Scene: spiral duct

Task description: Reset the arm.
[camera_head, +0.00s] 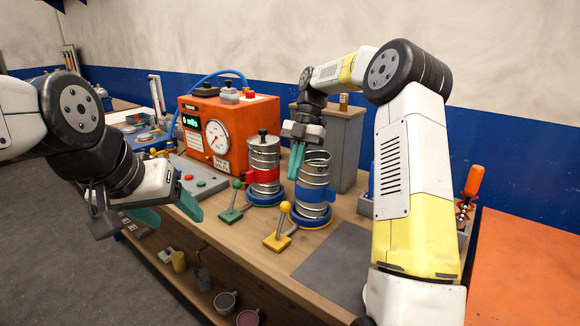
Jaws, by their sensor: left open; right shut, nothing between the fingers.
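My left arm comes in from the left, and its gripper (165,209) hangs in front of the bench with its two teal fingers spread and nothing between them. My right arm (415,190) rises at the right and reaches back over the bench. My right gripper (296,161) points down with its teal fingers together, empty. It appears just beside the top of a spiral metal duct (315,168) with a blue band. I cannot tell whether it touches the duct. A second metal duct (263,155) with a red band stands to its left.
An orange machine (228,133) with a dial stands behind the ducts. A green-knobbed lever (234,203) and a yellow-knobbed lever (281,227) stand in front. A grey mat (335,262) lies bare on the wooden bench. Cups (225,301) sit on the lower shelf.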

